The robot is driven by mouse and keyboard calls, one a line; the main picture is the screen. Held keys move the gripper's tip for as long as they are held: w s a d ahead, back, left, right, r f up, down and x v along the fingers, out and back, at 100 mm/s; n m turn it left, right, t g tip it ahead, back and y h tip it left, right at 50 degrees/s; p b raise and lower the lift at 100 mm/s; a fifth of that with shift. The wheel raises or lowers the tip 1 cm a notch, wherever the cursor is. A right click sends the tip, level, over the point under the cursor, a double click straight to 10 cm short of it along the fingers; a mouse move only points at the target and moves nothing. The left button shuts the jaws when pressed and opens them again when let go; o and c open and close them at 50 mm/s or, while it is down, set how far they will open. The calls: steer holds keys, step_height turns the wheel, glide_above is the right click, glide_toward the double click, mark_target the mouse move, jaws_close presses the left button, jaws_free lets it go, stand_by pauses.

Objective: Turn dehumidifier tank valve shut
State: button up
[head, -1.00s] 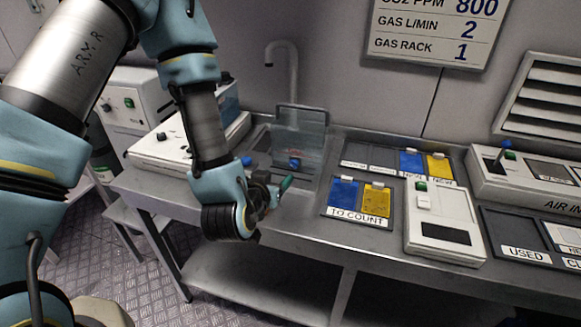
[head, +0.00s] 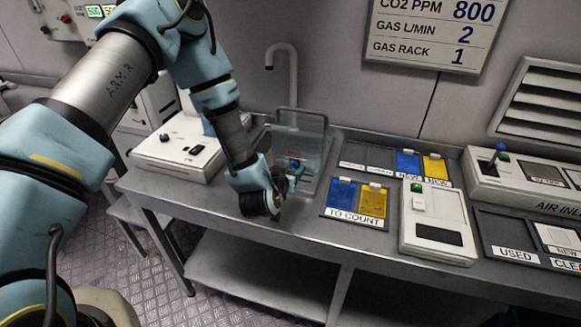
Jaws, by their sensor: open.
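The clear dehumidifier tank (head: 302,130) stands in the sink area of the steel bench, under the grey curved tap. A small blue valve knob (head: 294,163) shows low on its front, partly hidden by my gripper. My gripper (head: 292,178) is just in front of the tank, pointing toward the knob. Its fingers are small and partly hidden by the wrist. It is open, and I cannot tell whether the fingers are around the knob or only near it.
The tap (head: 296,75) rises behind the tank. A white box with dark knobs (head: 178,150) stands left. Right of the tank are the "TO COUNT" tray (head: 345,219) with blue and yellow cards, and a white device (head: 418,241). The bench front edge is clear.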

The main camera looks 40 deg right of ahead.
jaws_close()
stand_by(0.4)
